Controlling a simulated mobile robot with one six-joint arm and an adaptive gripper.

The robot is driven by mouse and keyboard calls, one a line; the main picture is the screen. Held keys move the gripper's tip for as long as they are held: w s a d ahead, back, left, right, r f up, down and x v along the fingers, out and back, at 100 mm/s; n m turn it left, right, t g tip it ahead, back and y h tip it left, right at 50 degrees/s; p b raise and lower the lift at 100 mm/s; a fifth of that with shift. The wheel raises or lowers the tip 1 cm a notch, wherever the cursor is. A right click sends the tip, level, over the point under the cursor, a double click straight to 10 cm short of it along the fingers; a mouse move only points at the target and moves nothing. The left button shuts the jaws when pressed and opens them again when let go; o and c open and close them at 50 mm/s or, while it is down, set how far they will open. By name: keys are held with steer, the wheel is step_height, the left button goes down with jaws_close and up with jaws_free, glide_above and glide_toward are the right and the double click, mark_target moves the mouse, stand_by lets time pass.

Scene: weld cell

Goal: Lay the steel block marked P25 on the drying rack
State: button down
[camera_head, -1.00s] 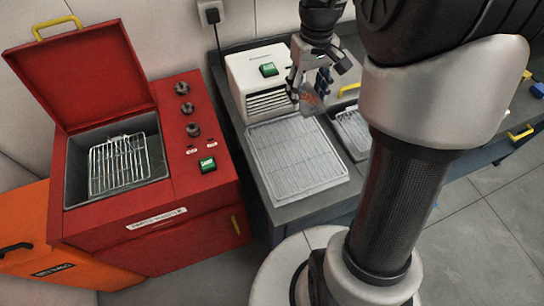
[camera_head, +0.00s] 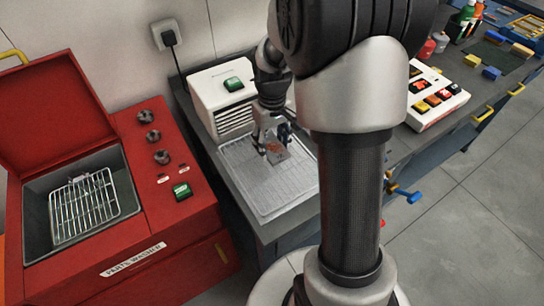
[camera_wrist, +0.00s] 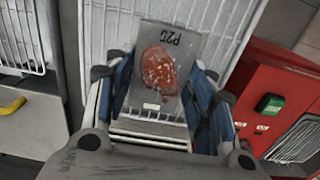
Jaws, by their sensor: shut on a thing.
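The steel block marked P25 (camera_wrist: 182,50) is a grey plate with a reddish-brown patch on its face, and its marking reads upside down in the wrist view. My gripper (camera_head: 271,141) is shut on the block, with blue finger pads on both sides of it. In the head view the block (camera_head: 278,152) hangs below the fingers, over the white wire drying rack (camera_head: 262,193). The rack (camera_wrist: 105,20) also shows behind the block in the wrist view. I cannot tell whether the block touches the rack.
A white dryer box (camera_head: 213,88) with a green switch stands behind the rack. The red parts washer (camera_head: 155,215) stands open at the left, a wire basket (camera_head: 84,208) in its tub. A control panel (camera_head: 437,101) and several coloured blocks lie at the right on the bench.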

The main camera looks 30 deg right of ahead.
mark_target(272, 147)
steer(key=shift+f+b, duration=0.75)
steer(key=shift+f, duration=1.55)
steer(key=shift+f, duration=0.15)
steer(key=c, duration=0.7)
jaws_free()
